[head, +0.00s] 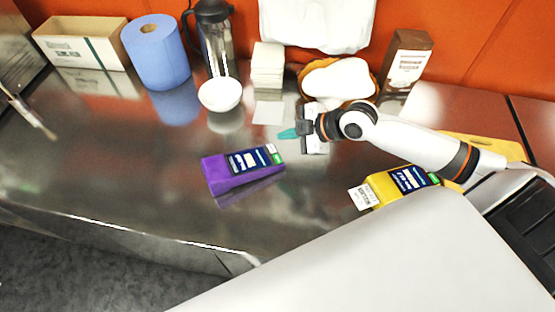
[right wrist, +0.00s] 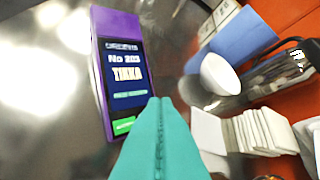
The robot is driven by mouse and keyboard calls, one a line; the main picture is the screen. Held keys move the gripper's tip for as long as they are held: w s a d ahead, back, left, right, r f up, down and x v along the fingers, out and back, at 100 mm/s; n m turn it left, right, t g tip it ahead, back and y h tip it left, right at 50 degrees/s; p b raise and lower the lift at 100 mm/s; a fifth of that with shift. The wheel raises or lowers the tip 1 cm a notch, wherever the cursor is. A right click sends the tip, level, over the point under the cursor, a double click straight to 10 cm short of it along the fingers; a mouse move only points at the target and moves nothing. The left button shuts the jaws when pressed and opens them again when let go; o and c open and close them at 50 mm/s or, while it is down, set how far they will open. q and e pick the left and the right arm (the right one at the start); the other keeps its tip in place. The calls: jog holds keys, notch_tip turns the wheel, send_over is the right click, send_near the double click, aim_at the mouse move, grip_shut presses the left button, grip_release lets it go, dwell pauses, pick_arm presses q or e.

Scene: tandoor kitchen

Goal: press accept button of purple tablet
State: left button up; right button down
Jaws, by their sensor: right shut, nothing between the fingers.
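The purple tablet (head: 243,170) stands on the steel counter, its dark screen tilted up, with a small green button (head: 277,158) at the screen's right end. My right gripper (head: 288,133), with teal fingers, is shut and empty, behind and to the right of the tablet in the head view. Its shut fingertips (right wrist: 160,104) appear beside the screen's lower end; contact cannot be told. My left gripper is not in view.
A yellow tablet (head: 395,185) stands to the right, below my right arm. A white bowl (head: 220,94), a stack of white tiles or napkins (head: 267,66), a blue paper roll (head: 157,52) and a basket (head: 338,80) line the back. The counter left of the purple tablet is clear.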

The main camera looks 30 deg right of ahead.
jog(key=b, duration=0.4)
send_over(284, 162)
notch_tip(284, 162, down, 6)
jog(key=shift+w+d+r, duration=0.1)
jog(key=shift+w+r, duration=0.05)
jog(key=shift+r, duration=0.1)
jog(key=shift+f, duration=0.6)
jog(key=shift+f+b, duration=0.1)
jog(key=shift+b, duration=0.2)
dwell(0.7)
jog(key=shift+a+f, duration=0.2)
jog(key=shift+f, duration=0.15)
